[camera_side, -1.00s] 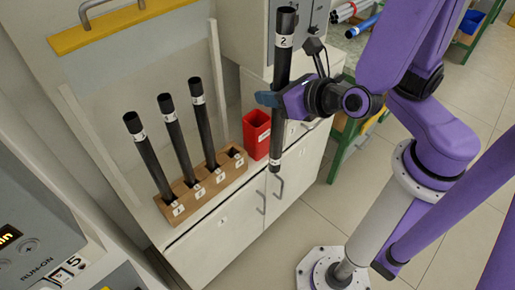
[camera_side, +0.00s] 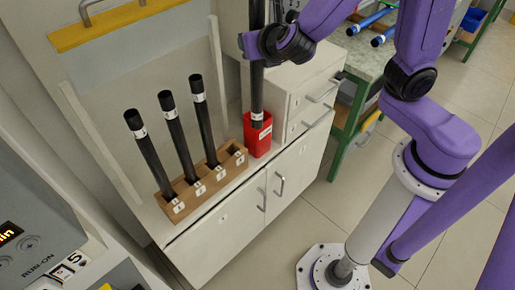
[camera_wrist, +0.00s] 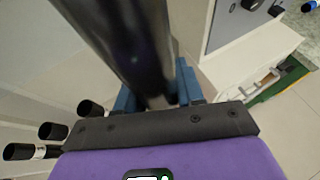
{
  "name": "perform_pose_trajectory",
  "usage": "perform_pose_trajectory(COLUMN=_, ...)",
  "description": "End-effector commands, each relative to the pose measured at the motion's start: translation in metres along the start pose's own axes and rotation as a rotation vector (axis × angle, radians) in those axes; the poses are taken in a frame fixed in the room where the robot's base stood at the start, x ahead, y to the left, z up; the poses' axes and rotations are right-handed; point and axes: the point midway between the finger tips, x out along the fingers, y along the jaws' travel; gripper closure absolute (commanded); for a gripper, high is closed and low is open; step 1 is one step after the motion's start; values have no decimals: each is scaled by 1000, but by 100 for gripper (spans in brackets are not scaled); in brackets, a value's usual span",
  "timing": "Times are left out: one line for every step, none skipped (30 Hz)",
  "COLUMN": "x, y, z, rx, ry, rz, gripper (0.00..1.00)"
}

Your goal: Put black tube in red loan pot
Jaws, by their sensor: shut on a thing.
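My gripper (camera_side: 254,45) is shut on a black tube (camera_side: 257,88) and holds it upright. The tube has a white band near its lower end, and its top runs out of the side view. In the wrist view the tube (camera_wrist: 125,45) fills the space between the blue fingers. The red pot (camera_side: 259,143) stands on the cabinet top just right of the wooden rack. The tube's lower end lines up with the pot's mouth in the side view; I cannot tell whether it is above the opening or slightly inside.
The wooden rack (camera_side: 211,182) holds three more black tubes (camera_side: 177,135) with white bands, leaning; its slot nearest the pot is empty. A drawer unit (camera_side: 300,100) stands right behind the pot. A green-framed bench (camera_side: 345,135) is farther right.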

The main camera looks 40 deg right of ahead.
Motion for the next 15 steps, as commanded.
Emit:
perform_pose_trajectory(x=10, y=-2, z=4, rx=16, ry=0, rz=-35, gripper=94)
perform_pose_trajectory(x=15, y=-4, z=7, rx=26, ry=0, rz=-53, gripper=94)
perform_pose_trajectory(x=22, y=-6, z=10, rx=39, ry=0, rz=-79, gripper=94)
perform_pose_trajectory(x=28, y=-8, z=13, rx=48, ry=0, rz=-98, gripper=94)
perform_pose_trajectory(x=33, y=-10, z=15, rx=57, ry=0, rz=-116, gripper=94)
perform_pose_trajectory(x=40, y=-13, z=19, rx=70, ry=0, rz=-142, gripper=94)
perform_pose_trajectory(x=45, y=-16, z=21, rx=78, ry=0, rz=-160, gripper=94)
perform_pose_trajectory(x=50, y=-18, z=23, rx=85, ry=0, rz=-177, gripper=94)
perform_pose_trajectory(x=55, y=-21, z=26, rx=96, ry=0, rz=-198, gripper=94)
perform_pose_trajectory(x=59, y=-24, z=28, rx=103, ry=0, rz=-212, gripper=94)
perform_pose_trajectory(x=63, y=-26, z=29, rx=110, ry=0, rz=-227, gripper=94)
perform_pose_trajectory(x=68, y=-29, z=31, rx=118, ry=0, rz=-244, gripper=94)
perform_pose_trajectory(x=71, y=-31, z=33, rx=124, ry=0, rz=-256, gripper=94)
perform_pose_trajectory(x=74, y=-33, z=34, rx=130, ry=0, rz=-267, gripper=94)
perform_pose_trajectory(x=78, y=-36, z=36, rx=136, ry=-1, rz=-281, gripper=94)
